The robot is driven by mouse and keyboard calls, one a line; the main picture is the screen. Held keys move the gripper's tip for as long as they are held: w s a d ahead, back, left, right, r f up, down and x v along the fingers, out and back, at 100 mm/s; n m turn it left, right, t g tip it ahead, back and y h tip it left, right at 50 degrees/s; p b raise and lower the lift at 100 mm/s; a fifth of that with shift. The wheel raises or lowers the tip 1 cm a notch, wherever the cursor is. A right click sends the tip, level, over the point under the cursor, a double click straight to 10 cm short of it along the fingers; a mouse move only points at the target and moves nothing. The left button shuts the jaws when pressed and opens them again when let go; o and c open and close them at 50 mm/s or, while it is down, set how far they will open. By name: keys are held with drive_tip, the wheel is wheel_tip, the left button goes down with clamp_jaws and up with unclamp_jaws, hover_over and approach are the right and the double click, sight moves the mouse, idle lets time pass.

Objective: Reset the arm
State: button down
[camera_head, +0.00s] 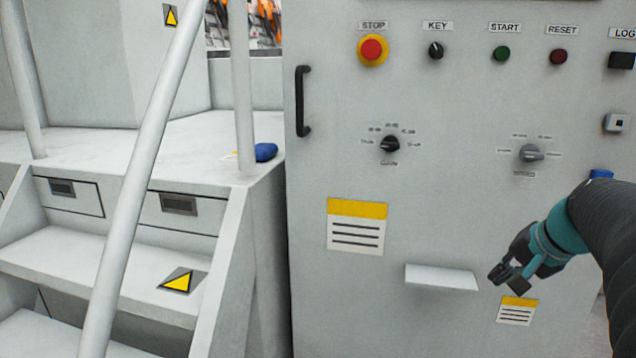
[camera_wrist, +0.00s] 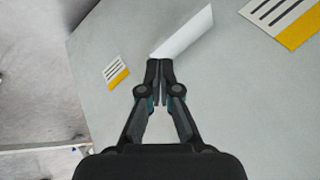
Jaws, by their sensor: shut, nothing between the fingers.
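My gripper (camera_head: 507,277) is at the lower right in the head view, in front of the grey control cabinet (camera_head: 450,195) and just right of its small white shelf (camera_head: 441,277). In the wrist view my gripper (camera_wrist: 159,64) is shut, with its fingertips together and nothing between them. The fingertips appear close to the shelf (camera_wrist: 185,33) there; I cannot tell whether they touch it. My arm comes in from the right edge of the head view.
The cabinet carries a red stop button (camera_head: 371,49), a key switch (camera_head: 436,50), a start button (camera_head: 502,54), a reset button (camera_head: 558,56), two rotary knobs and a black handle (camera_head: 303,101). Steps with a railing (camera_head: 140,180) stand left. A blue object (camera_head: 265,152) lies on the platform.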

drive_tip(key=s+a+f+n, duration=0.3)
drive_tip(key=s+a+n, duration=0.2)
drive_tip(key=s+a, duration=0.3)
drive_tip(key=s+a+f+n+g+h, duration=0.1)
drive_tip(key=s+a+f+n, duration=0.3)
drive_tip(key=a, duration=0.9)
drive_tip(key=shift+s+f+n, duration=0.3)
drive_tip(key=shift+s+n, duration=0.2)
drive_tip(key=shift+s, duration=1.4)
